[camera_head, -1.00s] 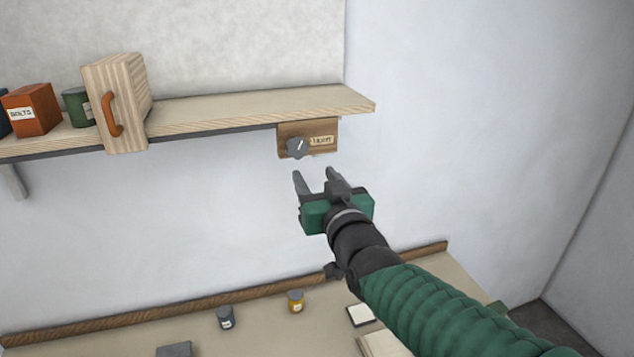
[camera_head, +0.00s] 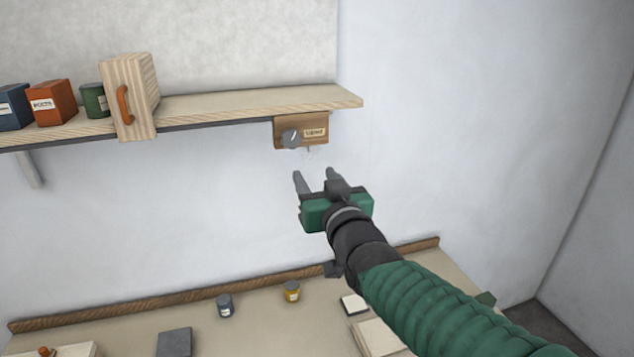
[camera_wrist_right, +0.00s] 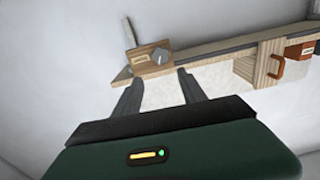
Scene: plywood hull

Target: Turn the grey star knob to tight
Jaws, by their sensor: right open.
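The grey star knob (camera_head: 291,138) sits on a small wooden plate (camera_head: 302,119) under the right end of the shelf, with a light mark on its face and a label to its right. The label's lettering is too small to read surely. My right gripper (camera_head: 314,177) is open and empty, below and slightly right of the knob, apart from it. In the right wrist view the knob (camera_wrist_right: 160,56) shows beyond the gap between the open fingers (camera_wrist_right: 157,88). My left gripper is not in view.
The shelf (camera_head: 250,104) holds a wooden box with an orange handle (camera_head: 140,97), a green can (camera_head: 95,101), an orange box (camera_head: 51,103) and a blue box (camera_head: 12,107). Below, a bench (camera_head: 255,322) carries small jars. The wall around the gripper is clear.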

